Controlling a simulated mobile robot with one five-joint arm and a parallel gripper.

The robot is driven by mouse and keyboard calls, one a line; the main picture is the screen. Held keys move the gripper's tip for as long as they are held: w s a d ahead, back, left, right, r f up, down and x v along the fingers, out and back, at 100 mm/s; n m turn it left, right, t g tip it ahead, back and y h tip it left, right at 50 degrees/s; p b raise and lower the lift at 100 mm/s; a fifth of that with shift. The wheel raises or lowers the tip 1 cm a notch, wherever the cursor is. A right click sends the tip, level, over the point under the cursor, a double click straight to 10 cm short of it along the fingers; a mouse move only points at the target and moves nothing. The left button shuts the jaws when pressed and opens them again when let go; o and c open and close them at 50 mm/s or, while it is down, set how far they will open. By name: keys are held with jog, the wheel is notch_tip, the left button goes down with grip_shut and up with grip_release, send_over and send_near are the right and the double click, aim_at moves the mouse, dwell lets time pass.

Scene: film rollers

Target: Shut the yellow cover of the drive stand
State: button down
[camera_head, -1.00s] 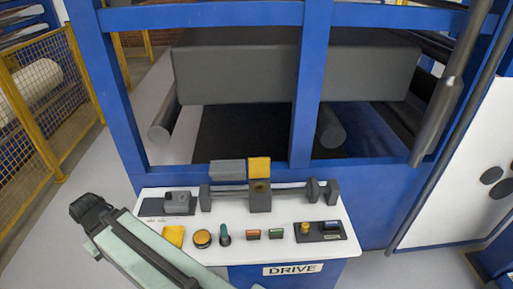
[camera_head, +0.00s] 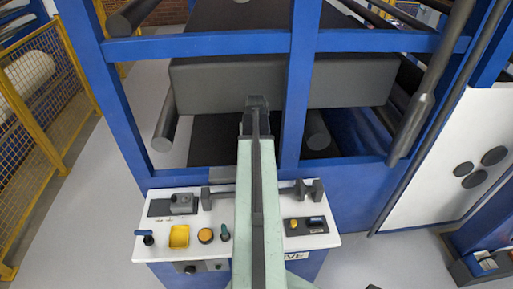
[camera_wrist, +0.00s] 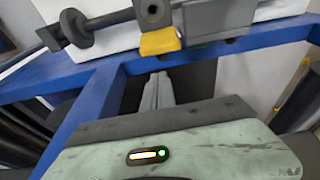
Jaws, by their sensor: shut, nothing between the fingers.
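The drive stand (camera_head: 165,205) is a white-topped console with a shaft and controls. Its yellow cover (camera_wrist: 160,42) shows in the wrist view, tipped out from the dark grey shaft housing (camera_wrist: 152,12) toward the blue frame side, so it stands open. In the head view my arm hides the cover and housing. My gripper (camera_wrist: 158,78) is shut and empty, its fingertips just below the cover in the wrist picture. A small gap shows between them; the depth between them is hard to tell. In the head view my arm reaches over the console, its end (camera_head: 257,103) beyond it.
A yellow tray-like piece (camera_head: 179,236), an orange button (camera_head: 205,236) and a green-blue knob (camera_head: 224,233) sit on the console. Blue frame bars (camera_head: 298,85) rise behind it, close to my arm. A dark grey roller (camera_head: 165,125) lies behind them. A yellow mesh fence (camera_head: 45,130) stands left.

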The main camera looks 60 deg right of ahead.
jog(key=s+b+x, duration=0.1)
jog(key=b+x, duration=0.8)
jog(key=b, duration=0.1)
jog(key=shift+w+d+f, duration=0.25)
jog(key=shift+d+f, duration=0.05)
jog(key=shift+f, duration=0.15)
